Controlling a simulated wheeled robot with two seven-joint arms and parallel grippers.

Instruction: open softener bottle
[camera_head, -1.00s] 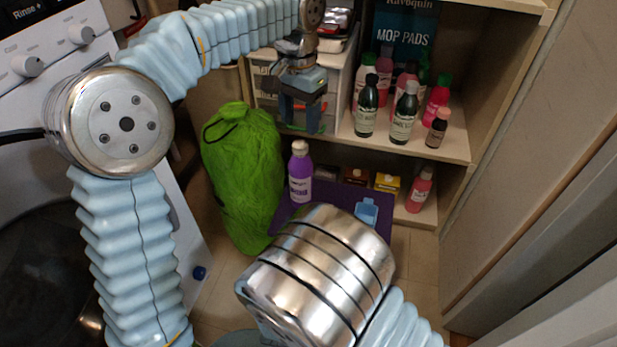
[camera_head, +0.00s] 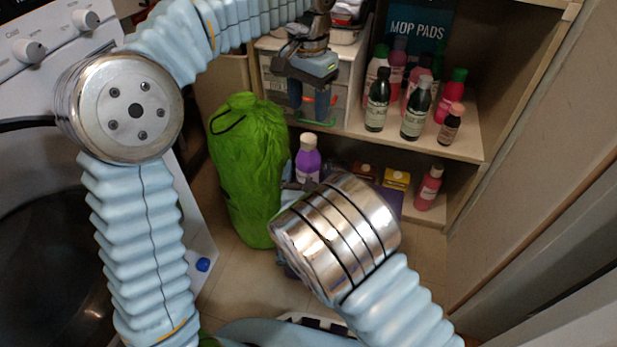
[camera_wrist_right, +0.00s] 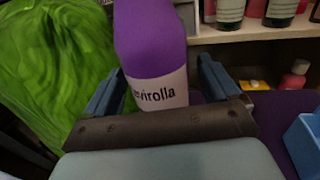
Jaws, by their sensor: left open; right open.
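The purple softener bottle (camera_head: 307,163) with a whitish cap stands upright beside the green bag, low in front of the shelf. Its lower part is hidden behind my right arm in the head view. In the right wrist view the bottle (camera_wrist_right: 150,40) shows its white label between the fingers of my right gripper (camera_wrist_right: 160,85), which is open with one finger on each side. Contact cannot be told. The cap is outside that view. My left gripper (camera_head: 311,102) is open and empty, pointing down above the bottle, in front of the white drawer box.
The green bag (camera_head: 248,165) stands close to the bottle's left. Several bottles, such as a dark one (camera_head: 416,108), stand on the shelf (camera_head: 455,140). A pink bottle (camera_head: 429,188) and a yellow box (camera_head: 397,179) sit lower. A blue item (camera_wrist_right: 304,145) lies on the purple mat (camera_wrist_right: 270,108).

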